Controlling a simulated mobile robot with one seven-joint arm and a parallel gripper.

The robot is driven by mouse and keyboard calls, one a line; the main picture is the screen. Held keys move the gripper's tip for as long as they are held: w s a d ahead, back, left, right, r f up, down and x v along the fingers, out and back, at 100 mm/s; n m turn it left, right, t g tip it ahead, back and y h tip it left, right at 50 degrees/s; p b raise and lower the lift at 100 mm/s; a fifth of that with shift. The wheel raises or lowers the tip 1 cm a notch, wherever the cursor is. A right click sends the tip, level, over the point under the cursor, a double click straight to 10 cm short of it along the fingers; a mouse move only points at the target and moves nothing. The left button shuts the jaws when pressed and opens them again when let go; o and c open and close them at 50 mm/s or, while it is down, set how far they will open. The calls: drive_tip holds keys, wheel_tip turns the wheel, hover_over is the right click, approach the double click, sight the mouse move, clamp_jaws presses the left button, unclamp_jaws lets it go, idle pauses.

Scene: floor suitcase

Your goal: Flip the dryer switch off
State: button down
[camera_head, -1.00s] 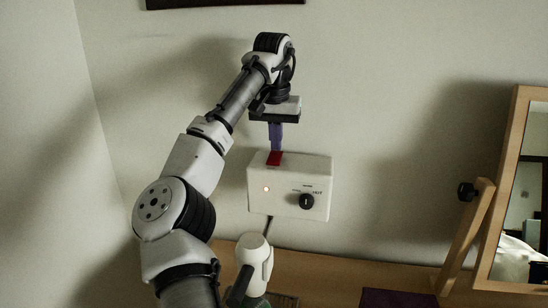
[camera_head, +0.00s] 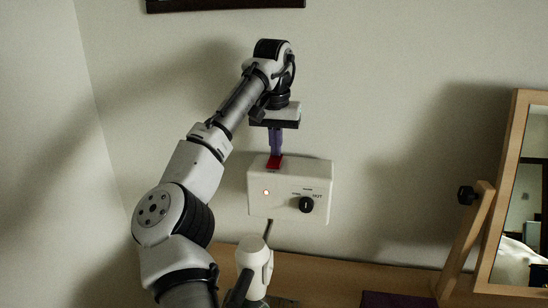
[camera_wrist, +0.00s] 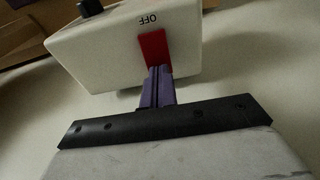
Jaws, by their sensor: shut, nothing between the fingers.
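The dryer unit is a white box (camera_head: 280,208) on the wall, with a lit red ring and a black knob on its front. The red switch (camera_head: 274,162) is on the box's top; in the wrist view the red switch (camera_wrist: 153,50) shows beside the word OFF. My gripper (camera_head: 275,152) points down with its purple fingers shut and empty. In the wrist view the fingertips (camera_wrist: 159,72) are at the edge of the red switch and appear to touch it. The fingers hide part of the switch.
A white handheld dryer (camera_head: 254,258) stands below the box on a wooden surface (camera_head: 325,278). A wood-framed mirror (camera_head: 520,200) stands at the right. A dark purple object (camera_head: 398,300) lies at the front. The wall right of the box is clear.

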wheel_tip(320, 180, up, 2)
drive_tip(key=shift+p, duration=0.65)
drive_tip(key=shift+r, duration=2.2)
